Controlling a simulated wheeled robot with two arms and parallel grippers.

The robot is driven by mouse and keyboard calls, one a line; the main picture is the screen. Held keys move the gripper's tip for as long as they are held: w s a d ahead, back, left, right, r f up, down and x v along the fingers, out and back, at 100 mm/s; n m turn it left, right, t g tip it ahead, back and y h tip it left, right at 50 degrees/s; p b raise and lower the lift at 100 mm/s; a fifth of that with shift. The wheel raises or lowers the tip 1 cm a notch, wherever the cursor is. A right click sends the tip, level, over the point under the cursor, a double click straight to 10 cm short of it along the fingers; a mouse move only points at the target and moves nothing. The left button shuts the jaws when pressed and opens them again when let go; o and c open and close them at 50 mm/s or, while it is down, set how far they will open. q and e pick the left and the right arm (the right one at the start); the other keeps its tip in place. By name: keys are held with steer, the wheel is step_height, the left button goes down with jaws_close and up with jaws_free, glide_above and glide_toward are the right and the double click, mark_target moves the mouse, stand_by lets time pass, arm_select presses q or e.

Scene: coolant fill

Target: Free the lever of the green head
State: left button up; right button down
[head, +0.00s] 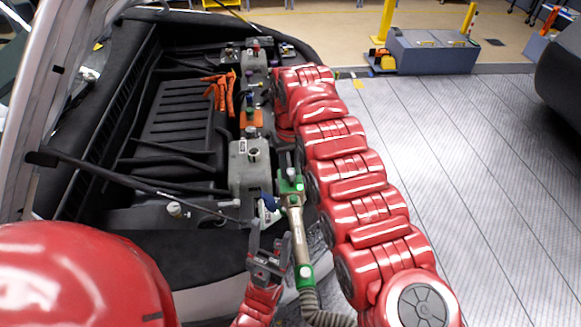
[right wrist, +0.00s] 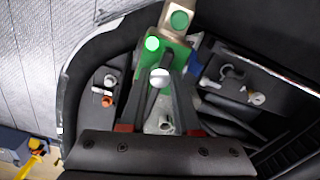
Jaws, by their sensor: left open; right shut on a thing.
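The green head (head: 290,186) sits at the top of a tan tube beside the grey tank in the open engine bay. In the right wrist view the green head (right wrist: 176,50) has a lit green spot and a pale round-ended lever (right wrist: 160,78). My right gripper (right wrist: 161,84) is shut on this lever, its dark fingers on either side. In the head view my right arm hides most of that gripper. My left gripper (head: 270,238) is open and empty, just below and left of the green head, beside the tube. Whether it touches the tube I cannot tell.
A ribbed hose (head: 318,312) runs from the tube's green lower end. The grey tank (head: 249,168) has an open-looking neck on top. Orange cables (head: 221,92) lie farther back. A thin black rod crosses the bay at left.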

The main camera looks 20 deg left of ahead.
mark_target(290, 172)
stand_by(0.3)
steer(key=c, duration=0.6)
jaws_free()
step_height(290, 172, up, 12)
steer(key=p, duration=1.1)
steer(key=shift+s, duration=0.1)
